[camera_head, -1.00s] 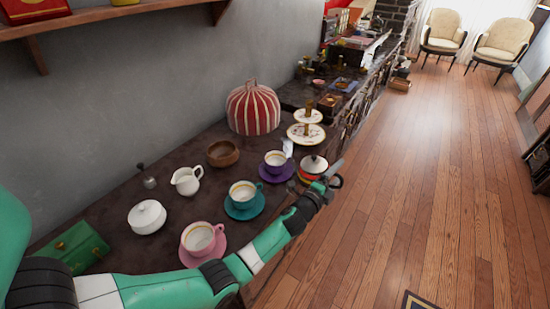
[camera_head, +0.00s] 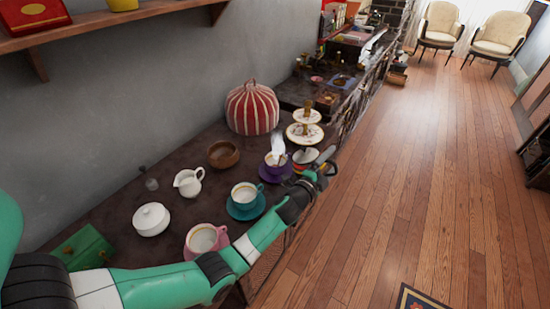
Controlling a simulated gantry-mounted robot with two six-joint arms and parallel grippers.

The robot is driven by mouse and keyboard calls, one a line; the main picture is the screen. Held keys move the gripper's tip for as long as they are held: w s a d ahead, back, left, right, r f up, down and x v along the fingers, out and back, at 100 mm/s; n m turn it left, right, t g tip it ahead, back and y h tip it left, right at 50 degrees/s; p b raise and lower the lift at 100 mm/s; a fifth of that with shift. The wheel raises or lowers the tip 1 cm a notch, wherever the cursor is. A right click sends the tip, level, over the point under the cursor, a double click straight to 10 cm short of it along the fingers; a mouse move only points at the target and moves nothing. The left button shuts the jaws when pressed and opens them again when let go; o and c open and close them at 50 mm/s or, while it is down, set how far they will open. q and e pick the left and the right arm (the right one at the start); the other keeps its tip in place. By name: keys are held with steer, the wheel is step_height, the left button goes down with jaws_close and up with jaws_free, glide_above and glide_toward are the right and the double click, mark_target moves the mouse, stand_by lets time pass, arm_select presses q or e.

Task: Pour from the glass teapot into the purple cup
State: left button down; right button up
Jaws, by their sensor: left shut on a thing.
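The purple cup (camera_head: 268,158) stands on its purple saucer (camera_head: 270,179) near the middle of the dark counter. The glass teapot (camera_head: 306,156) is just to the right of the cup, partly hidden behind my left gripper (camera_head: 325,165). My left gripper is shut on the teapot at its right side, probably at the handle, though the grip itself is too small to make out. A pale, see-through shape like the teapot's spout (camera_head: 278,147) is at the cup's mouth and overlaps its rim. I cannot tell whether liquid is flowing. My right gripper is out of view.
A teal cup (camera_head: 244,193) and a pink cup (camera_head: 203,238) stand on saucers nearer me, beside my left arm. A tiered stand (camera_head: 304,134) is close behind the teapot. A striped red cover (camera_head: 252,109), a wooden bowl (camera_head: 223,154) and a white creamer (camera_head: 188,182) stand toward the wall.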

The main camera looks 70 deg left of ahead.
arm_select(q)
steer(key=shift+s+a+r+n+p, duration=0.25)
steer(key=shift+a+r+n+p, duration=0.15)
steer(key=shift+r, duration=0.25)
steer(key=shift+s+a+r+n+p, duration=0.3)
steer(key=shift+a+r+n, duration=0.1)
steer(key=shift+r, duration=0.25)
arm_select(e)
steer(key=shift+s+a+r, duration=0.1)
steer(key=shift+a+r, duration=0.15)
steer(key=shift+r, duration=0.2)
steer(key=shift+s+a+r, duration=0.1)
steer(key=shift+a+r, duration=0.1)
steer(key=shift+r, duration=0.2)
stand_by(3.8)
